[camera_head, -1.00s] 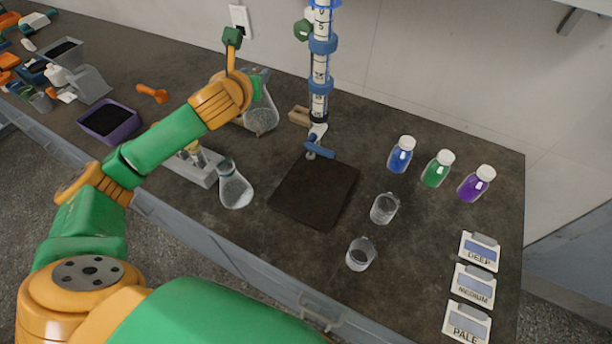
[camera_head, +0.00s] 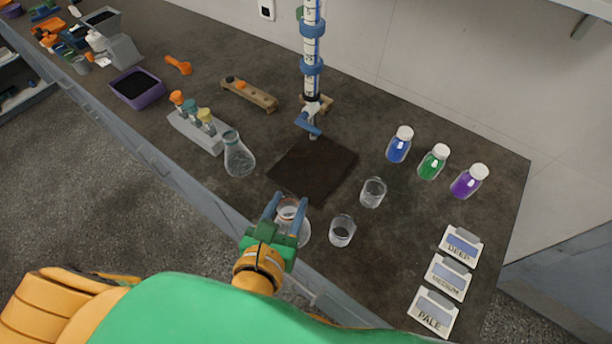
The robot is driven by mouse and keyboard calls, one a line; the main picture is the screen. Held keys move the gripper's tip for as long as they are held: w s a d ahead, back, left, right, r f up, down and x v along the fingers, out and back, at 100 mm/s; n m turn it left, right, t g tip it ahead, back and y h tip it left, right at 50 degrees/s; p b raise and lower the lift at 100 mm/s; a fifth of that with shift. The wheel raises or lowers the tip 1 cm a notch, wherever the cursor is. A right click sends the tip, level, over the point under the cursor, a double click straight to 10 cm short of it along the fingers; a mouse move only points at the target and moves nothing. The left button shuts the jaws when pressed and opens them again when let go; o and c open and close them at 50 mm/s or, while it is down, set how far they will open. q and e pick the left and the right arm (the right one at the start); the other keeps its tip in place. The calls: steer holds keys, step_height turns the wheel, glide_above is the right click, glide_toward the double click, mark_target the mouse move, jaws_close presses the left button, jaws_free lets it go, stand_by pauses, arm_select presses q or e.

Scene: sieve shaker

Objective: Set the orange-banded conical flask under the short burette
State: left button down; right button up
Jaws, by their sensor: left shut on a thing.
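My left gripper (camera_head: 275,200) is shut on a clear conical flask (camera_head: 302,232), held low at the front edge of the bench, nearer to me than the dark square plate. A small reddish patch shows near its neck; I cannot clearly make out an orange band. A second conical flask (camera_head: 239,160) stands left of the plate. A burette (camera_head: 312,45) with blue clamps and a blue tap stands upright behind the plate (camera_head: 313,170); its top is cut off. I see only this one burette. No flask stands on the plate. My right gripper is not in view.
Two clear beakers (camera_head: 372,192) (camera_head: 342,232) stand right of the held flask. Blue, green and purple bottles (camera_head: 434,162) stand behind them. Three labelled cards (camera_head: 447,278) lie at right. A grey rack (camera_head: 193,131) with stoppered vials and a wooden block (camera_head: 249,95) are at left.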

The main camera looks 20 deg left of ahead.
arm_select(q)
steer(key=shift+s+r, duration=0.1)
steer(key=w+b, duration=0.9)
steer(key=w, duration=0.8)
steer(key=shift+w+a, duration=0.15)
steer(key=shift+w, duration=0.2)
step_height(320, 180, down, 4)
steer(key=shift+w+r+b, duration=0.1)
steer(key=shift+r+b, duration=0.15)
steer(key=shift+b, duration=0.15)
steer(key=shift+c, duration=1.8)
jaws_free()
